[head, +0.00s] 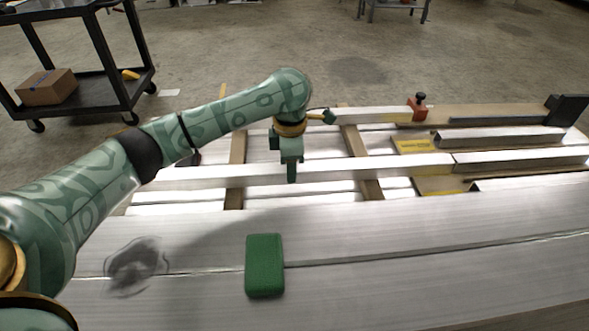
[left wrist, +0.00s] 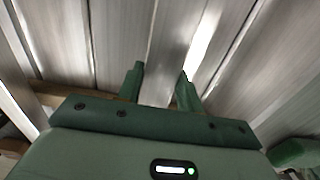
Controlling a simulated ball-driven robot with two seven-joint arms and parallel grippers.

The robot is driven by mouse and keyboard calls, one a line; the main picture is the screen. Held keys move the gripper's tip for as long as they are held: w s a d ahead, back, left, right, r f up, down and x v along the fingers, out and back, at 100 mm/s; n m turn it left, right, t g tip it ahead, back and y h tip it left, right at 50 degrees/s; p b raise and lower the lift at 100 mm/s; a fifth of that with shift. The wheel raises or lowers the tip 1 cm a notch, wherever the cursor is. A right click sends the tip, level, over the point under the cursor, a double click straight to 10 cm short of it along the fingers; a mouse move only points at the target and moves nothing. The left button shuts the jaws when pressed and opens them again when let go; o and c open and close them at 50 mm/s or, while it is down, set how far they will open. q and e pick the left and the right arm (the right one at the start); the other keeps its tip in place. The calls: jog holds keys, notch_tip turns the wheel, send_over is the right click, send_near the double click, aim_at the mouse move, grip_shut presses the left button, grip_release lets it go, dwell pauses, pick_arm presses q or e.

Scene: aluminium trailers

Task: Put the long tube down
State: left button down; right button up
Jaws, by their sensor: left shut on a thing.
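The long tube (head: 330,171) is a silvery square aluminium tube running left to right across wooden strips. My left gripper (head: 291,172) points down at it from above, at the left-middle of the head view. In the left wrist view the two green fingers (left wrist: 160,85) stand on either side of the tube (left wrist: 168,50), shut on it. I cannot tell whether the tube touches the strips or hangs just above them. My right gripper is in neither view.
Wooden strips (head: 236,156) cross beneath the metal. Shorter tubes (head: 500,136) and a red clamp (head: 417,106) lie at the back right. A green pad (head: 265,265) lies on the front aluminium surface (head: 430,265). A black cart (head: 85,84) holding a cardboard box (head: 47,87) stands back left.

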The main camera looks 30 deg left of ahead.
pick_arm(q)
jog(key=shift+r, duration=0.2)
jog(key=shift+f, duration=0.55)
jog(key=shift+f, duration=0.15)
jog(key=c, duration=0.9)
grip_release()
jog(key=shift+r, duration=0.35)
notch_tip(320, 180, up, 12)
jog(key=p, duration=0.7)
jog(key=shift+s+r, duration=0.1)
jog(key=shift+r, duration=0.1)
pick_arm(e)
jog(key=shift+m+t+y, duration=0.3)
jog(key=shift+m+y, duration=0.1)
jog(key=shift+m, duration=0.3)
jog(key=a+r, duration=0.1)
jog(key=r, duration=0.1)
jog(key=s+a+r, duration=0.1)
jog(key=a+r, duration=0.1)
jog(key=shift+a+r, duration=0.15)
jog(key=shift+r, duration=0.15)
